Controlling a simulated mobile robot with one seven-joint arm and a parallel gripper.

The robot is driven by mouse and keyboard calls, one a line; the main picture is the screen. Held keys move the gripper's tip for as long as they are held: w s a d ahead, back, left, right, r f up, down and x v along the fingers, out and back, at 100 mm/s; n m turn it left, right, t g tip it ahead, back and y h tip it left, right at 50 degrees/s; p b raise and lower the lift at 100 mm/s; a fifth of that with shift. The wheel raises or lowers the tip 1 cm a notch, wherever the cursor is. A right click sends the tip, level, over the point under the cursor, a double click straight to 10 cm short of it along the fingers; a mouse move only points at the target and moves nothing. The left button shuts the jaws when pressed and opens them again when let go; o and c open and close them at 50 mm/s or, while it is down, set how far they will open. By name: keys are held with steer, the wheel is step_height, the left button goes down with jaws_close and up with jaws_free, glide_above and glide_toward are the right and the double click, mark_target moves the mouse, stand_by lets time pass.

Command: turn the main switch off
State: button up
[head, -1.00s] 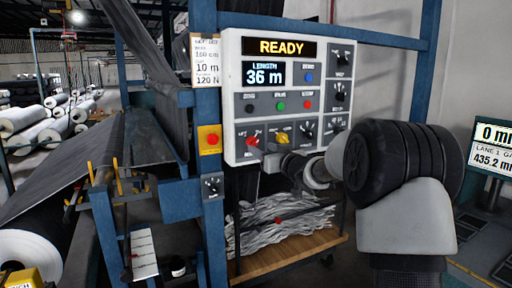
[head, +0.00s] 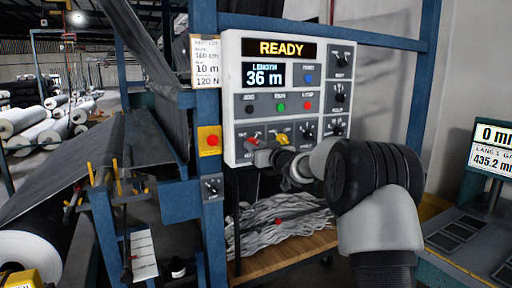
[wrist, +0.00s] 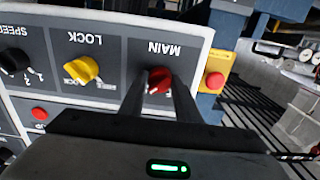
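The main switch is a red knob (wrist: 159,80) under the label MAIN, which reads upside down in the wrist view. In the head view the knob (head: 253,141) is at the lower left of the control panel (head: 236,98), partly behind my gripper. My gripper (wrist: 160,88) is at the panel with one finger on each side of the knob. The fingers look apart, and I cannot tell whether they touch it. The fingers hide the knob's sides and part of its position marks. The panel's display (head: 281,49) reads READY.
A yellow LOCK knob (wrist: 83,69) sits close beside the main switch. A black SPEED knob (wrist: 14,61) is farther along. A red button on a yellow box (wrist: 215,82) is mounted on the blue post. Below the panel, a wooden shelf (head: 290,254) holds grey scrap.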

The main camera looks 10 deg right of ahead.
steer(key=shift+n, duration=0.4)
steer(key=shift+d+n+b, duration=0.1)
steer(key=shift+n+b, duration=3.5)
steer(key=shift+n, duration=5.1)
steer(key=o, duration=1)
steer(key=shift+o, duration=0.4)
steer(key=shift+r, duration=0.1)
steer(key=v, duration=1.7)
steer(key=shift+s, duration=0.15)
